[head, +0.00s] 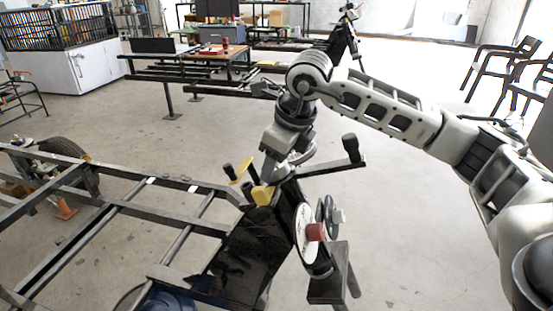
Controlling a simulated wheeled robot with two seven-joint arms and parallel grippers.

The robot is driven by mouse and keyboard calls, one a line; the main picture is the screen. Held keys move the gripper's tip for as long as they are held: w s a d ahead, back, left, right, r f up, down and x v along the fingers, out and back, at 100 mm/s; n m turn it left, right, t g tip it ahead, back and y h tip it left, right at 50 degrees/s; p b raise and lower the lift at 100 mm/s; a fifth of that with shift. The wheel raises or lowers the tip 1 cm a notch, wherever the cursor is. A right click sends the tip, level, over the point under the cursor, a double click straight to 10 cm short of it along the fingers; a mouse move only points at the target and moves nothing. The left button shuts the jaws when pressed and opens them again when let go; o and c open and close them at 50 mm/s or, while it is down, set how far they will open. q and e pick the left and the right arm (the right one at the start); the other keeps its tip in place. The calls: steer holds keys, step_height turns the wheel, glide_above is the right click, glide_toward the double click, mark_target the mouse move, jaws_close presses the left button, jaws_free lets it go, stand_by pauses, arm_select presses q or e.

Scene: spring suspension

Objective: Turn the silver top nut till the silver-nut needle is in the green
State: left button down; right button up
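My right gripper (274,170) comes down from the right arm over the top of a dark stand (245,255) at the end of a metal frame. Its fingertips are small and overlap dark and yellow parts there, so I cannot tell whether they are open. A white dial (303,232) is seen almost edge-on on the stand's right side, with a red hub (316,232) in front of it. A small silver piece (339,216) sits beside a dark disc to its right. I cannot tell whether it is the silver top nut. The needle and green zone are not readable. My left gripper is not in view.
A dark bar with an upright black handle (350,146) juts out right of my gripper. Yellow pieces (262,194) sit just below it. The dark metal frame (165,182) fills the lower left. The floor right of the stand is clear below my arm.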

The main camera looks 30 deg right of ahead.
steer(key=o, duration=0.3)
arm_select(q)
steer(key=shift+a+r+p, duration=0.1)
steer(key=shift+p, duration=0.6)
arm_select(e)
steer(key=v, duration=1.6)
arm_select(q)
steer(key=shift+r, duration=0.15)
arm_select(e)
steer(key=shift+f, duration=0.15)
